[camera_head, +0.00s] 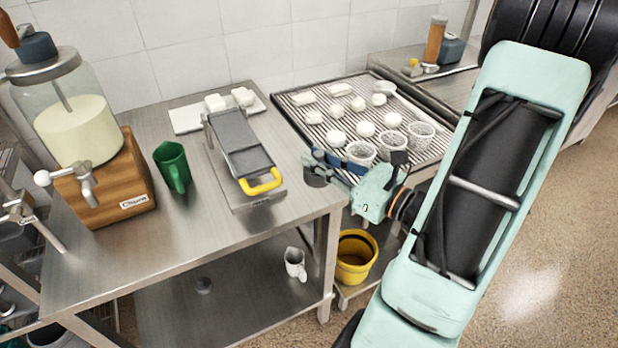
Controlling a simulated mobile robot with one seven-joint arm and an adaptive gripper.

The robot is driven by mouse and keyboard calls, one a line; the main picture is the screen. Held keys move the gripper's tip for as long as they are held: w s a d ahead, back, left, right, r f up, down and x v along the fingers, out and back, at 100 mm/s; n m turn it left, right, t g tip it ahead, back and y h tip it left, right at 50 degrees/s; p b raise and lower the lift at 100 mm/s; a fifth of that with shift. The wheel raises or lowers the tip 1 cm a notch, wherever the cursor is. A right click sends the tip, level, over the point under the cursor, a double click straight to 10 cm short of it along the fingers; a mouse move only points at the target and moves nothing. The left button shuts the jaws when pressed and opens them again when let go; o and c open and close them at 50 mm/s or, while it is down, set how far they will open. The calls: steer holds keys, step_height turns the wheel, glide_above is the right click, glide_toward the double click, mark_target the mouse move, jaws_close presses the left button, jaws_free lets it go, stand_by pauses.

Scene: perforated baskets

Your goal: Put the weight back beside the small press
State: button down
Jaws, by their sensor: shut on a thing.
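The small press (238,140) stands on the steel table, a grey hinged plate with a yellow handle (262,182) at its front. My gripper (318,169) is right of the press, near the table's right edge. It is shut on a small dark round thing that looks like the weight (315,181). The weight is partly hidden by the fingers. It appears at or just over the table's right edge; I cannot tell whether it touches the table.
A draining rack (290,112) with white cheeses and perforated baskets (392,143) lies behind my gripper. A green jug (173,167) and a churn (85,130) stand left of the press. A white tray (187,119) lies behind it. A yellow bucket (355,257) is below.

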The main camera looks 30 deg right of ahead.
steer(key=shift+w+f+b, duration=0.2)
steer(key=shift+b, duration=0.85)
steer(key=shift+w, duration=0.3)
steer(key=w+f, duration=0.2)
steer(key=w+d+f, duration=0.1)
steer(key=w+f, duration=0.1)
steer(key=w, duration=0.1)
steer(key=w+d+f+b, duration=0.1)
steer(key=w+f, duration=0.2)
steer(key=shift+w+d, duration=0.1)
steer(key=shift+d, duration=0.1)
steer(key=shift+w+f, duration=0.15)
steer(key=shift+f, duration=0.15)
steer(key=shift+f+b, duration=0.3)
steer(key=shift+f, duration=1.2)
steer(key=shift+f, duration=0.2)
steer(key=c, duration=1.8)
jaws_free()
steer(key=shift+c, duration=0.2)
